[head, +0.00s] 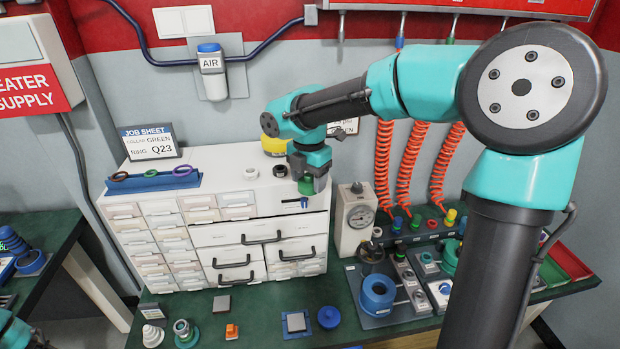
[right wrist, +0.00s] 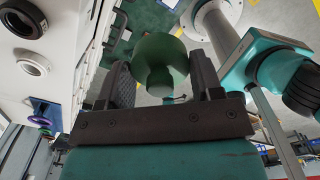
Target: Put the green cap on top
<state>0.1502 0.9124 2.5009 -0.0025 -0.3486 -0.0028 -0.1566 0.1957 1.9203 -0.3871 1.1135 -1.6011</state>
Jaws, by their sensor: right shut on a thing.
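The green cap (head: 306,187) is between the fingers of my right gripper (head: 309,176), near the front right of the white drawer cabinet's top (head: 220,172). In the right wrist view the green cap (right wrist: 160,62) shows a wide round part and a narrower stem, between the two dark fingers of my right gripper (right wrist: 162,88). The gripper is shut on it. I cannot tell whether the cap touches the cabinet. A teal part of my left arm shows at the bottom left of the head view; its gripper is out of view.
On the cabinet stand a job sheet (head: 151,142), a blue rack with rings (head: 152,183), a yellow pot (head: 274,145) and small white and dark rings. Small parts lie on the green bench (head: 262,305).

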